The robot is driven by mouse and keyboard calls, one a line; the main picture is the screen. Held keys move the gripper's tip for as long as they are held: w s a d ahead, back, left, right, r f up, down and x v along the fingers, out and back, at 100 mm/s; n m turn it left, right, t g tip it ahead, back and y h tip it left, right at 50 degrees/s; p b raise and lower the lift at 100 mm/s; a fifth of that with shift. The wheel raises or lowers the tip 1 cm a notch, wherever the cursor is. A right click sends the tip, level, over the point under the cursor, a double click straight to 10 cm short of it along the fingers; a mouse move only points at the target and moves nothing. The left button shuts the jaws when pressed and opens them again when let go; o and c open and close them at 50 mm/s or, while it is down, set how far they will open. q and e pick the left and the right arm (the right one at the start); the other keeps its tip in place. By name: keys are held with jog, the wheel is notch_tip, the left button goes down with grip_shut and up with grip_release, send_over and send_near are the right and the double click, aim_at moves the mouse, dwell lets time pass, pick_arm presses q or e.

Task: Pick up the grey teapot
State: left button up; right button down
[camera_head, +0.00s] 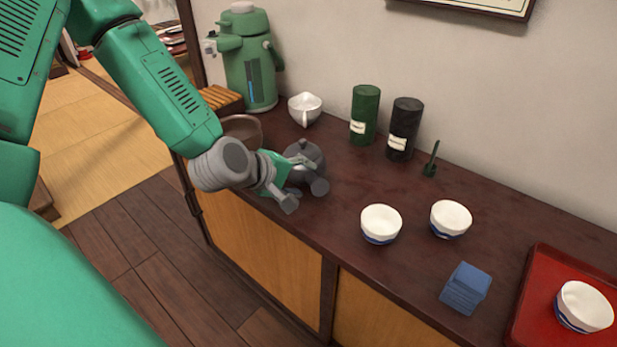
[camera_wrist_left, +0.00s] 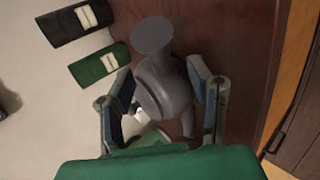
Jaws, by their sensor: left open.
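The grey teapot (camera_head: 309,151) stands on the dark wooden counter, with a round lid knob and a stubby side handle whose round end (camera_head: 319,187) points toward the front. My left gripper (camera_head: 297,183) is at the teapot's near left side, open, with one finger by the lid and one in front of the body. In the left wrist view the teapot (camera_wrist_left: 165,88) lies between the two spread fingers (camera_wrist_left: 160,85), its flared handle pointing up the picture. I cannot tell whether either finger touches it. Part of the body is hidden by the gripper. My right gripper is not in view.
A brown bowl (camera_head: 242,128) stands just behind my left wrist. A white spouted bowl (camera_head: 305,108), a green canister (camera_head: 365,115) and a black canister (camera_head: 404,129) stand along the wall.

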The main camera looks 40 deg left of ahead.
aim_at(307, 179)
pick_arm(q)
jog(key=w+f, duration=0.1)
jog(key=w+f+b, duration=0.1)
jog(key=w, duration=0.1)
jog(key=w+f, duration=0.1)
jog(key=shift+w+a+f+b, duration=0.2)
jog(key=shift+a+f+b, duration=0.15)
jog(key=shift+f, duration=0.05)
jog(key=shift+w+d, duration=0.1)
jog(key=shift+d, duration=0.2)
jog(key=shift+d+r, duration=0.2)
jog(key=shift+d, duration=0.15)
jog(key=shift+a, duration=0.15)
grip_shut()
jog(key=shift+a+f, duration=0.15)
jog(key=shift+a, duration=0.25)
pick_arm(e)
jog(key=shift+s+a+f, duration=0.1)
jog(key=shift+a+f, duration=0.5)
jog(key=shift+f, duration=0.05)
